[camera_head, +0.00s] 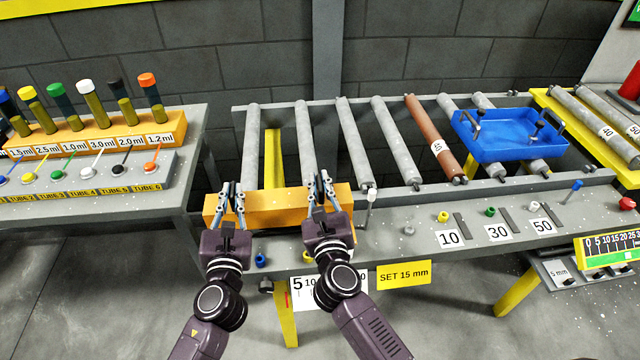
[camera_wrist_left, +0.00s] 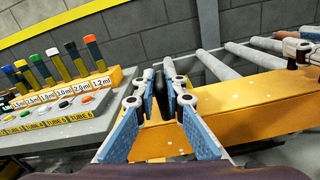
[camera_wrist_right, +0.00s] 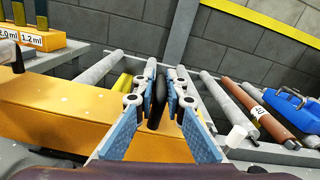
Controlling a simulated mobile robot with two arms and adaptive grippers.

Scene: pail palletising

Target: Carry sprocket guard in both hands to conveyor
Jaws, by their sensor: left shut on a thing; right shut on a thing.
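The sprocket guard (camera_head: 278,210) is a long orange-yellow box at the front left of the roller conveyor (camera_head: 381,138). It overlaps the conveyor's near rail in the head view; whether it touches the rail or hangs above it I cannot tell. My left gripper (camera_head: 232,190) is shut on a black handle at the guard's left end, and this grip shows in the left wrist view (camera_wrist_left: 164,95). My right gripper (camera_head: 320,184) is shut on a black handle at its right end, as the right wrist view (camera_wrist_right: 160,100) also shows. The guard looks roughly level.
A blue tray (camera_head: 508,143) sits on the conveyor's right rollers, beside a brown roller (camera_head: 435,137). A bench with a tube rack (camera_head: 100,132) stands close on the left. Small pegs and number plates line the front ledge. The left rollers behind the guard are bare.

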